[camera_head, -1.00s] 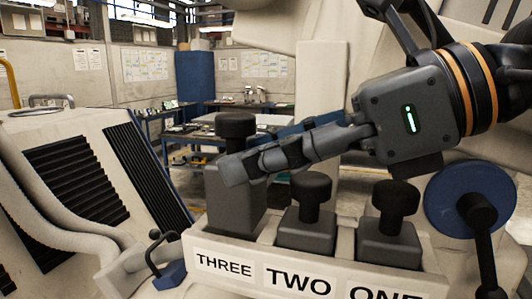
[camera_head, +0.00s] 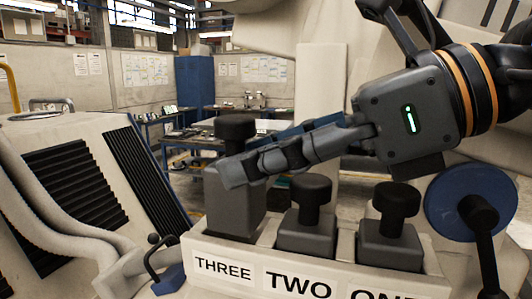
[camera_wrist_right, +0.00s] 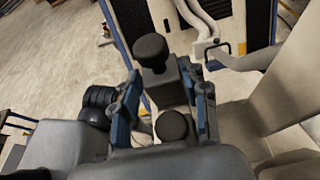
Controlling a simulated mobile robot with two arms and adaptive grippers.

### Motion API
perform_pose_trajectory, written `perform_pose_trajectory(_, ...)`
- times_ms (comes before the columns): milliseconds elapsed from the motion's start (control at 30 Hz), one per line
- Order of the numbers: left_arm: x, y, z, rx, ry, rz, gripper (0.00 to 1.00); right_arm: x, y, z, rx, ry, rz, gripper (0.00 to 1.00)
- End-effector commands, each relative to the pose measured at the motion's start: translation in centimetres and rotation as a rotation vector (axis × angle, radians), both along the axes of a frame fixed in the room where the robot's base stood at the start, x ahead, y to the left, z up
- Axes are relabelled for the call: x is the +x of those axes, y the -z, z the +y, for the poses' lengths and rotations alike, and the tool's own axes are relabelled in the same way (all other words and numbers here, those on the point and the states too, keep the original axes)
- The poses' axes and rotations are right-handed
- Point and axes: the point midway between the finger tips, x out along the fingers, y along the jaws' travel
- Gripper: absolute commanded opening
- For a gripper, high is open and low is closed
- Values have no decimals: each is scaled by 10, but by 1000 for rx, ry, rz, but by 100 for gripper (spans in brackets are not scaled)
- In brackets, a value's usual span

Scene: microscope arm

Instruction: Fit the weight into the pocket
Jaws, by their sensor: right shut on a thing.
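The tall dark grey weight with a black knob (camera_head: 236,210) stands upright in the pocket behind the THREE label, at the left end of the pale tray (camera_head: 355,263). My right gripper (camera_head: 238,172) reaches across from the right and is shut on this weight just below its knob. In the right wrist view the weight (camera_wrist_right: 163,84) shows between the two blue-backed fingers. The tray's front wall hides the weight's base, so how deep it sits cannot be told. My left gripper is not in view.
Two shorter weights, the TWO weight (camera_head: 307,235) and the ONE weight (camera_head: 389,243), stand in pockets to the right, below my fingers. A blue disc with a black handle (camera_head: 468,200) is at the right. A vented pale machine (camera_head: 70,175) stands left.

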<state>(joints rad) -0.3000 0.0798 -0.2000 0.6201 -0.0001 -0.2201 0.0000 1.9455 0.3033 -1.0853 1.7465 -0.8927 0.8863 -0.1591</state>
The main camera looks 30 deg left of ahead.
Motion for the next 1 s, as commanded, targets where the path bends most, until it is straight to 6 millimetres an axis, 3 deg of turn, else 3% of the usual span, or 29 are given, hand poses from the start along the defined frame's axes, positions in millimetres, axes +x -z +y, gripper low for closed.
perform_pose_trajectory(1000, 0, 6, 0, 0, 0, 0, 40, 0, -2, 0, 9, 1, 0, 0)
